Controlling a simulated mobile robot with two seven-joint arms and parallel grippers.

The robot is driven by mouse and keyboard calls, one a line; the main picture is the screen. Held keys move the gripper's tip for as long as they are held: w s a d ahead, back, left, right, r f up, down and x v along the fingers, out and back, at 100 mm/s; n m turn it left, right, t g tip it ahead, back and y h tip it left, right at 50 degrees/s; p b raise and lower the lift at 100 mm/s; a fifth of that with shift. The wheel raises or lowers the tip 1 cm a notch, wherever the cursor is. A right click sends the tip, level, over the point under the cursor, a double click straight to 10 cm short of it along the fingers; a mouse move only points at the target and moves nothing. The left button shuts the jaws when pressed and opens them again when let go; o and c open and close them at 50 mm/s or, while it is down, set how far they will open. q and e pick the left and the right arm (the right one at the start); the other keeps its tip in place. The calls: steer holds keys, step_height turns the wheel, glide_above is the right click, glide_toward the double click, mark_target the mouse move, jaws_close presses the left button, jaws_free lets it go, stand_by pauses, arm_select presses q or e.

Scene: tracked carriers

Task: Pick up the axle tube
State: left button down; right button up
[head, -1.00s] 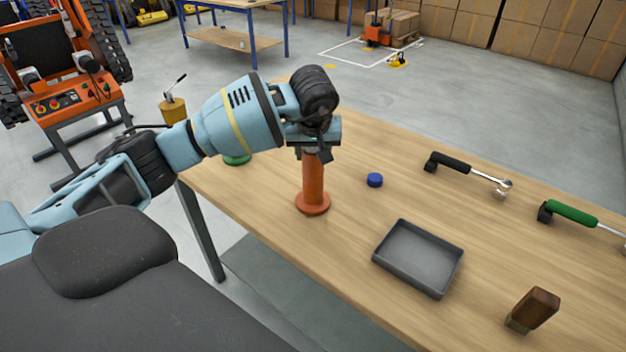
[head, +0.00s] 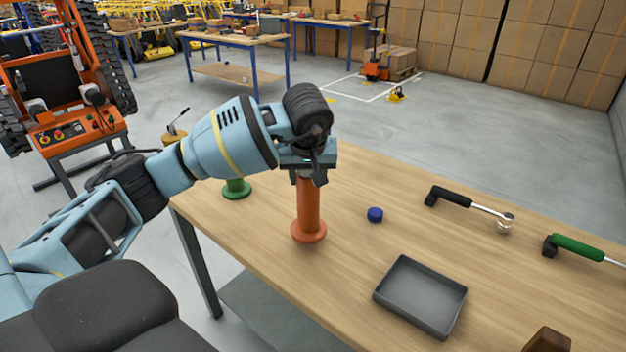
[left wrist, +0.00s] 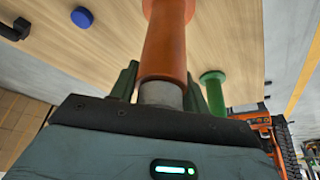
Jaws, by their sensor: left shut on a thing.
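The axle tube appears to be the orange upright tube (head: 309,208) with a flange at its foot and a narrower grey upper end (left wrist: 160,94). My left gripper (head: 308,174) is above it, pointing down. In the left wrist view its green fingers (left wrist: 160,88) are shut on the grey end, one on each side. The orange tube (left wrist: 166,45) runs straight away from the fingers. In the head view its flange looks slightly above the wooden table (head: 260,240), though the gap is hard to see. My right gripper is not in view.
A green flanged piece (head: 236,188) stands behind to the left. A blue cap (head: 375,215) lies to the right. A grey tray (head: 422,297), a black-handled tool (head: 452,197), a green-handled tool (head: 575,248) and a brown block (head: 547,341) are farther right.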

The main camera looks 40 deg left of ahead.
arm_select(q)
steer(key=s+a+r+b, duration=0.1)
steer(key=s+a, duration=0.3)
steer(key=s, duration=1)
steer(key=shift+a+r, duration=0.2)
steer(key=shift+r, duration=0.2)
